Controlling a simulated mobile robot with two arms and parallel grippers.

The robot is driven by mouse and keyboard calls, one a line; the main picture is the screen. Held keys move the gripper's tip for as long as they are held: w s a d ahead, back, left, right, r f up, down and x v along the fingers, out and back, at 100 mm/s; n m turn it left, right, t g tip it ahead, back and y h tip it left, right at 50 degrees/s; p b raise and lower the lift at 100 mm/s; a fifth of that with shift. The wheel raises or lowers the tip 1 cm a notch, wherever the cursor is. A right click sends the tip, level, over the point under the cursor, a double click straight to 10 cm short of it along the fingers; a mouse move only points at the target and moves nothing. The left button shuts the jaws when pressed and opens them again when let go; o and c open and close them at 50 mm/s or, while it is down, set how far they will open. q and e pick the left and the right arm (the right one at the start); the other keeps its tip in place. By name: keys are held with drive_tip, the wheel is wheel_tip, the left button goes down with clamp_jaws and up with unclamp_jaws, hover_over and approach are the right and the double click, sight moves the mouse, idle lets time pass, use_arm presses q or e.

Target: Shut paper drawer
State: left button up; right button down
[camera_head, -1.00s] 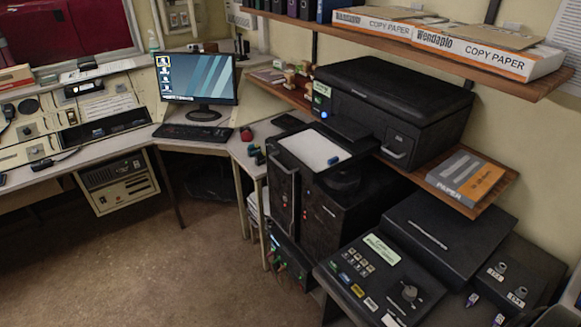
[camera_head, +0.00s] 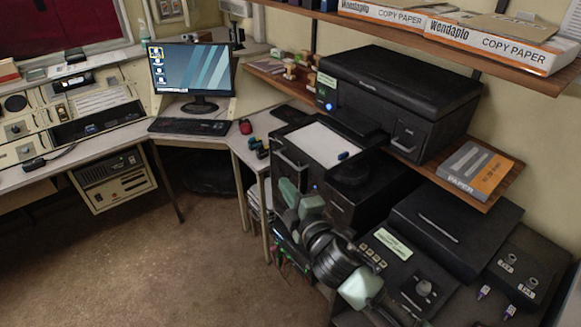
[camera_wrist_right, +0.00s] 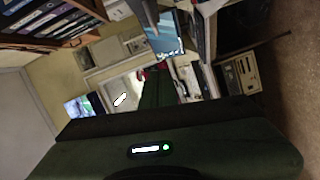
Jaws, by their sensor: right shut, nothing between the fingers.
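The paper drawer appears to be the black drawer with a white sheet (camera_head: 316,146) on it, standing out below and left of the black printer (camera_head: 395,85). A pull handle (camera_head: 291,160) is on its front. My right gripper (camera_head: 290,193) is in front of the black unit, below that handle; I cannot tell whether it touches. It is shut and empty. In the right wrist view its green, closed fingers (camera_wrist_right: 157,88) point toward the desk and monitor. My forearm hides part of the unit's lower front. My left gripper is not in view.
A monitor (camera_head: 192,72) and keyboard (camera_head: 190,126) stand on the desk to the left. A black control panel (camera_head: 400,265) lies beside my right arm. A shelf with copy paper boxes (camera_head: 490,42) is above. The floor (camera_head: 190,265) at lower left is clear.

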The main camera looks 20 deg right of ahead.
drive_tip(key=w+d+f+p, duration=0.1)
drive_tip(key=w+d+p, duration=0.1)
drive_tip(key=w, duration=0.5)
drive_tip(key=shift+w+d+f, duration=0.15)
drive_tip(key=shift+w+d, duration=0.25)
